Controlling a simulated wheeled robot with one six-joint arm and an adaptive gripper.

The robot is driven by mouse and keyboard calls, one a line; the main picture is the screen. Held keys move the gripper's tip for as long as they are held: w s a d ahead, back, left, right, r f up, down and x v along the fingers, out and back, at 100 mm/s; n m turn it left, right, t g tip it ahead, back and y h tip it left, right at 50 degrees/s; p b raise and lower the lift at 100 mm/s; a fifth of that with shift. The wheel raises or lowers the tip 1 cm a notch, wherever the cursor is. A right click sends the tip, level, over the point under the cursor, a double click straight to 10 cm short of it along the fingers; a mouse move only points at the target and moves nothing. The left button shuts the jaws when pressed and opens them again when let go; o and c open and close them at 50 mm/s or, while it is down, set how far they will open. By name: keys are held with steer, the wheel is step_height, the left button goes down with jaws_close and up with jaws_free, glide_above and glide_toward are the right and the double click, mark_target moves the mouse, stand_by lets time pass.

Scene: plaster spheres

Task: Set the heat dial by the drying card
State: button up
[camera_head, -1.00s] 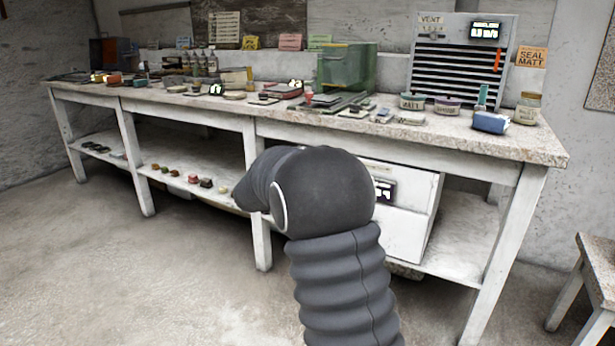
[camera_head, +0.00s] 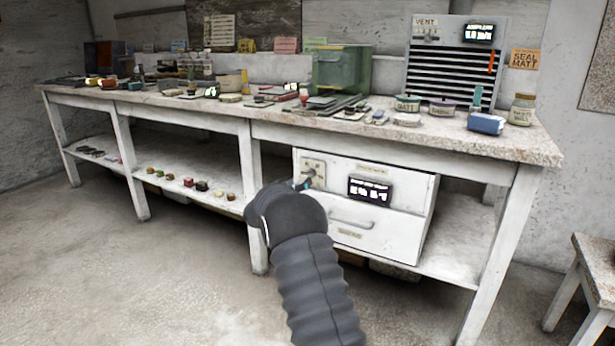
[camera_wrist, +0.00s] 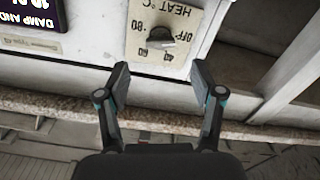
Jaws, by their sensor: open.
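The heat dial (camera_wrist: 160,38) is a dark knob on a cream plate marked "HEAT °C", with OFF and numbers around it. In the wrist view the plate appears upside down. In the head view the dial plate (camera_head: 313,171) is on the upper left of the white drying cabinet (camera_head: 390,227) under the bench. My gripper (camera_wrist: 160,84) is open and empty, with its fingertips just short of the dial and apart from it. In the head view my gripper (camera_head: 303,184) is partly hidden by my wrist. I cannot tell which card on the wall is the drying card.
A lit display (camera_head: 370,190) is right of the dial, above a drawer handle (camera_head: 351,220). The bench top (camera_head: 540,148) overhangs the cabinet and carries jars and boxes. A bench leg (camera_head: 252,200) stands just left of the cabinet. A stool (camera_head: 597,255) is at the right.

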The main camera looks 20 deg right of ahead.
mark_target(308, 175)
steer(key=x, duration=0.7)
steer(key=c, duration=1.1)
